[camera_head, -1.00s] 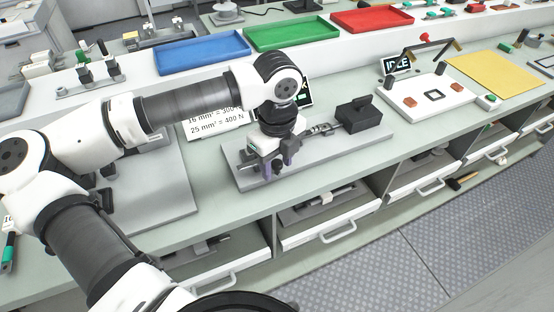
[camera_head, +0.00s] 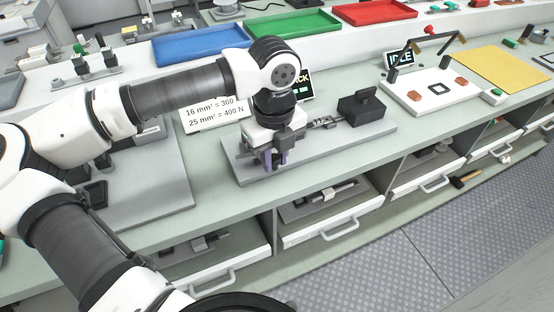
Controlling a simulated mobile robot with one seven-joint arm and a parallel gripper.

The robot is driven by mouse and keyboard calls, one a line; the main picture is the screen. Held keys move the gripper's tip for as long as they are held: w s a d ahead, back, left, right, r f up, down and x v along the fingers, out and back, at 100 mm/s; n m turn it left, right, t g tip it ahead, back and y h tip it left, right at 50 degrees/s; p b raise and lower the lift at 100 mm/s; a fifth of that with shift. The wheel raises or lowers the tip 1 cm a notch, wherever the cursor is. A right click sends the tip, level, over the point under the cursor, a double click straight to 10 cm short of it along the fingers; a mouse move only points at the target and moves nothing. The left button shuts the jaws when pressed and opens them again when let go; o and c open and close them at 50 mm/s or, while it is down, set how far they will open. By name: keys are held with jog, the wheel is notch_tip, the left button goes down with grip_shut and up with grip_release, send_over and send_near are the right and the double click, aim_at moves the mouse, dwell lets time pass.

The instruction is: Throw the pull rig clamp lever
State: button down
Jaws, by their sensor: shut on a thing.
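The pull rig is a grey base plate (camera_head: 345,145) on the bench, with a black block (camera_head: 362,108) at its right end and a small metal link in front of that block. My gripper (camera_head: 274,161) points down over the left end of the plate, with its dark and purplish fingers low at the clamp. It is shut on the clamp lever, which the fingers and wrist hide almost wholly. The lever's exact angle cannot be told.
A white sign with force values (camera_head: 215,114) and a black display stand behind my wrist. Blue (camera_head: 200,46), green (camera_head: 292,27) and red (camera_head: 372,14) trays lie at the back. A white fixture (camera_head: 435,92) stands to the right. Open drawers (camera_head: 330,222) jut out below the bench.

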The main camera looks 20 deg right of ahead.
jog(key=a+m+b, duration=0.1)
jog(key=b, duration=0.1)
jog(key=m+b, duration=0.2)
jog(key=shift+s+a+f+m, duration=0.15)
jog(key=shift+a+f+m, duration=0.15)
jog(key=shift+a, duration=0.1)
jog(key=a+m+b, duration=0.1)
jog(key=m+b, duration=0.1)
jog(key=m, duration=0.1)
jog(key=shift+a+r+m+b, duration=0.1)
jog(key=shift+a+m+b, duration=0.2)
jog(key=shift+a+b, duration=0.05)
jog(key=a+m+b, duration=0.1)
jog(key=m, duration=0.1)
jog(key=w+m+b, duration=0.1)
jog(key=m, duration=0.1)
jog(key=shift+a+r, duration=0.1)
jog(key=shift+a, duration=0.3)
jog(key=shift+w+a+r+m+b, duration=0.1)
jog(key=shift+w+a+m+b, duration=0.15)
jog(key=shift+m, duration=0.45)
jog(key=shift+w+a+m+b, duration=0.1)
jog(key=shift+w+a+m, duration=0.1)
jog(key=shift+m, duration=0.5)
jog(key=c, duration=1.2)
grip_release()
jog(key=shift+c, duration=0.2)
notch_tip(320, 180, up, 14)
jog(key=shift+p, duration=0.3)
